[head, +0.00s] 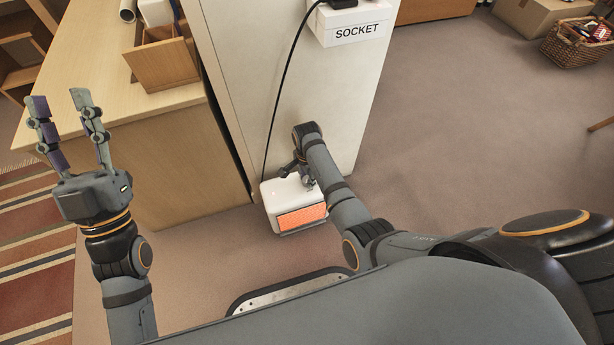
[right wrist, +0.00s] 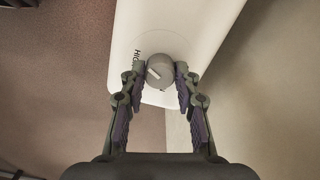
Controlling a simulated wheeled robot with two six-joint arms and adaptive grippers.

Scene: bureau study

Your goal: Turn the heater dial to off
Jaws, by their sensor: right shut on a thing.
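The white heater (head: 270,193) stands on the floor at the foot of the light cabinet, with its front grille glowing orange. In the right wrist view, its grey round dial (right wrist: 161,66) sits on the white heater top (right wrist: 190,28), with a pale pointer mark and the word HIGH partly readable beside it. My right gripper (head: 302,180) is over the heater top, its fingers on either side of the dial and shut on it. It also shows in the right wrist view (right wrist: 158,78). My left gripper (head: 62,100) is raised, open and empty.
A wooden desk (head: 160,140) with a wooden box stands left of the cabinet (head: 255,60). The floor to the right is clear up to a wicker basket (head: 575,45).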

